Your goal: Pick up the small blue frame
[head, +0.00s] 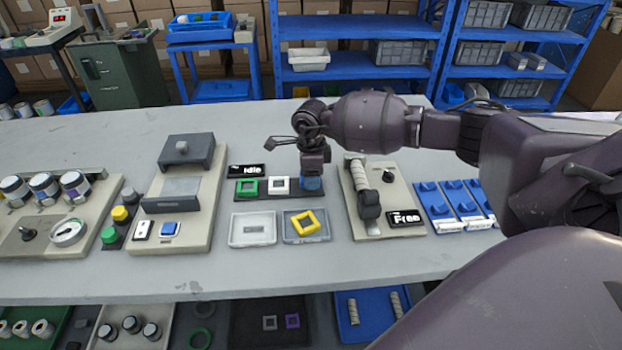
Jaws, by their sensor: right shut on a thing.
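The small blue frame (312,185) is at the right end of a dark rack (262,198) on the workbench, mostly hidden under my right gripper (313,175). My right gripper points down from above and is shut on the blue frame. I cannot tell whether the frame is still touching the rack. A green frame (247,187) and a white frame (279,186) sit to its left on the same rack. My left gripper is not in view.
In front of the rack are a light tray (240,243) and a grey tray (290,238) with a yellow frame (305,223). A roller device (395,225) with a "Free" display stands close on the right. A grey-topped press (172,215) stands left. The bench's front strip is clear.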

